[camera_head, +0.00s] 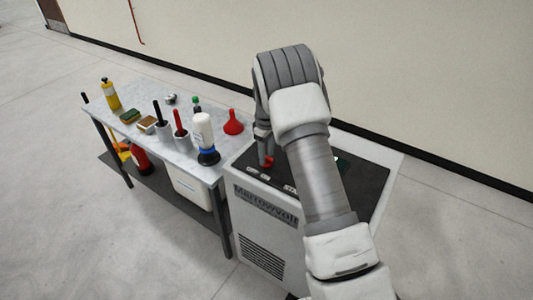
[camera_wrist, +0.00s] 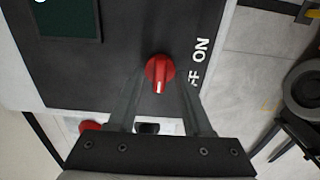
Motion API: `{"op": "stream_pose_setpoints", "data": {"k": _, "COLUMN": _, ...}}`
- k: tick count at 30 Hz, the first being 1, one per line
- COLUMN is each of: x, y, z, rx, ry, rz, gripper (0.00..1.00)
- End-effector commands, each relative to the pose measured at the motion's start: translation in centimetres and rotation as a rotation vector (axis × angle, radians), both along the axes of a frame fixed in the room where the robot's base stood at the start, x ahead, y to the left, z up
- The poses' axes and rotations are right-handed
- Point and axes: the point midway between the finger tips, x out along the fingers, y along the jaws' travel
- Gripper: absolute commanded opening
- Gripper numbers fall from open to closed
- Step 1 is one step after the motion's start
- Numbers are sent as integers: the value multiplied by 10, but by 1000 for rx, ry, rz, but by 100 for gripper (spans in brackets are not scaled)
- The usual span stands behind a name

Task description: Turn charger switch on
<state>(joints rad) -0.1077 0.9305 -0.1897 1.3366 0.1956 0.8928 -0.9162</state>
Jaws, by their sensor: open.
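The red charger switch (camera_wrist: 159,70) is a rotary knob on the charger's dark top panel, near the middle of the wrist view. A white mark on its handle points down in the picture. White lettering "ON" (camera_wrist: 201,50) is to its right, with "FF" below, the rest hidden by a finger. My gripper (camera_wrist: 162,88) is open, its fingers on the left and right of the knob; I cannot tell whether they touch it. In the head view the charger (camera_head: 262,210) shows red (camera_head: 268,161) below my gripper, and my arm hides much of its top.
A metal table (camera_head: 150,112) with bottles, brushes, a sponge and a red funnel (camera_head: 233,122) stands left of the charger. A wall (camera_head: 420,90) is behind. A red round part (camera_wrist: 90,125) shows lower left in the wrist view. Open floor lies in front.

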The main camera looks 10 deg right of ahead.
Motion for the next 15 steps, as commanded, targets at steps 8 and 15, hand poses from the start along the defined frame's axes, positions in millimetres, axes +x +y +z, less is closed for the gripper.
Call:
{"op": "stream_pose_setpoints", "data": {"k": 8, "x": 0, "y": 0, "z": -2, "rx": 0, "ry": 0, "rz": 0, "gripper": 50}}
{"op": "stream_pose_setpoints", "data": {"k": 15, "x": 0, "y": 0, "z": -2, "rx": 0, "ry": 0, "rz": 0, "gripper": 9}}
